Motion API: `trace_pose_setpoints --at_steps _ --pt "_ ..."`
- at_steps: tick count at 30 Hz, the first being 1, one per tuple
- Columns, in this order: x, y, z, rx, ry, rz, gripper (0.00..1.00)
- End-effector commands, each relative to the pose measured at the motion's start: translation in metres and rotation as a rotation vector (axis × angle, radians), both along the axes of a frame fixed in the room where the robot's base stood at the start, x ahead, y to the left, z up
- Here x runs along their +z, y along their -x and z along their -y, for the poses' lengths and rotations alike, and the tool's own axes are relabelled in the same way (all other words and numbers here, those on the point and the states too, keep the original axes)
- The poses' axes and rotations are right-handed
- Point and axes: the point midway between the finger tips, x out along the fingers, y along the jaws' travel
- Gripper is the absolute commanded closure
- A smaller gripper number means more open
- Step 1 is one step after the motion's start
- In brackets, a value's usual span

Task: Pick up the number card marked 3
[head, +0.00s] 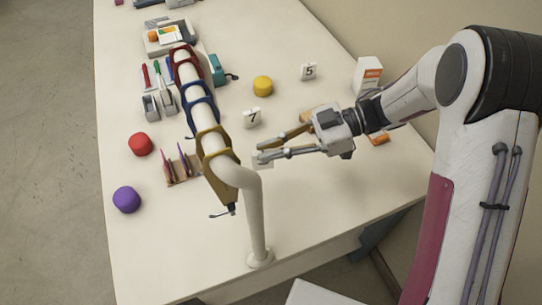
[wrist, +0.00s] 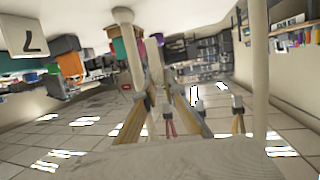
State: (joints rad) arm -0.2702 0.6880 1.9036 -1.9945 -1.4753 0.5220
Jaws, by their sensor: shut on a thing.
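My gripper (head: 261,153) is above the white table, to the right of the bent white rail. It is shut on a small pale card (head: 264,162) at its fingertips; no numeral on it is readable. In the wrist view my gripper's fingers (wrist: 163,105) reach forward, and the held card is not clear there. A white card marked 7 (head: 251,117) stands on the table just behind my gripper, and it also shows in the wrist view (wrist: 30,38). A card marked 5 (head: 309,71) stands farther back. I see no readable 3.
The white rail (head: 256,215), with red, blue and ochre frames on it, stands close left of my gripper. The table's front right is clear.

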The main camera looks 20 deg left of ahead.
Motion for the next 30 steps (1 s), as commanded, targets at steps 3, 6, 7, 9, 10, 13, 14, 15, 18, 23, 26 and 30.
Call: trace_pose_setpoints --at_steps 3,6,7,9,10,13,14,15,18,23,26,30 --pt "0.0091 0.0000 0.0000 0.000 -0.001 0.001 1.00" --pt "0.0126 0.0001 0.0000 0.000 0.000 0.000 1.00" --pt "0.0131 0.0001 0.0001 0.000 0.000 0.000 1.00" --pt "0.0139 0.0001 0.0000 0.000 0.000 0.000 1.00" --pt "0.0140 0.0001 0.0001 0.000 0.000 0.000 1.00" --pt "0.0140 0.0001 0.0001 0.000 0.000 0.000 1.00" --pt "0.0140 0.0001 0.0001 0.000 0.000 0.000 1.00" --pt "0.0139 0.0001 0.0000 0.000 0.000 0.000 1.00" --pt "0.0139 0.0000 0.0001 0.000 0.000 0.000 1.00" --pt "0.0138 0.0001 0.0001 0.000 0.000 0.000 1.00" --pt "0.0138 0.0001 0.0001 0.000 0.000 0.000 1.00" --pt "0.0138 0.0000 0.0003 0.000 0.000 0.000 1.00"
